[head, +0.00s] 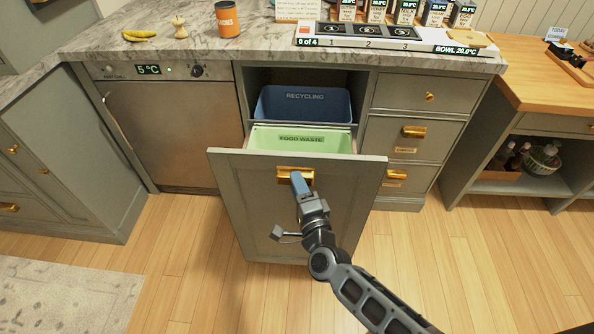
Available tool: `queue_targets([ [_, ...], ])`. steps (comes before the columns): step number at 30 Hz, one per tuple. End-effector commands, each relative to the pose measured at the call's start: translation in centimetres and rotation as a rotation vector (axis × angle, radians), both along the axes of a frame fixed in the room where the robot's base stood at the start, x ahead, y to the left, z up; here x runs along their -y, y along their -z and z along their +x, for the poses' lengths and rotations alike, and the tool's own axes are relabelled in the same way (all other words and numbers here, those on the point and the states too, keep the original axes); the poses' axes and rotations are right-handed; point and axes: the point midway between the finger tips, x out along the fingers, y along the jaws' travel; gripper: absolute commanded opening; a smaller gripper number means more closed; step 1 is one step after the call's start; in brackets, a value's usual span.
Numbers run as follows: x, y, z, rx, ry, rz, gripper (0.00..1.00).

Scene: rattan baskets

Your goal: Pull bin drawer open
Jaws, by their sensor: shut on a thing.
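The bin drawer (250,205) is a tall grey-green front pulled out from the cabinet in the head view. Behind it show a green bin (262,141) labelled FOOD WASTE and, farther back, a blue bin (285,104) labelled RECYCLING. The brass handle (283,175) sits near the top of the drawer front. My gripper (298,180) is shut on this handle, reaching up from the lower right. Its fingers cover the right part of the handle.
The counter (265,42) above holds a banana (140,36), an apple core (180,28) and an orange can (228,18). The wooden floor (190,240) in front is clear.

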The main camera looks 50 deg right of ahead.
Motion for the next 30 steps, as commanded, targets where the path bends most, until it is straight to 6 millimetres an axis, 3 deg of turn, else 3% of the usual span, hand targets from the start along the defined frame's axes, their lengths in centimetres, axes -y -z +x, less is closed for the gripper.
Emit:
queue_targets([
  [1, -1.0, 1.1, -1.1, -0.023, -0.009, 0.013, 0.00],
  [13, -5.5, 1.2, -4.5, -0.023, -0.009, 0.014, 0.00],
  [30, -6.9, 1.2, -5.8, -0.021, -0.006, 0.013, 0.00],
])
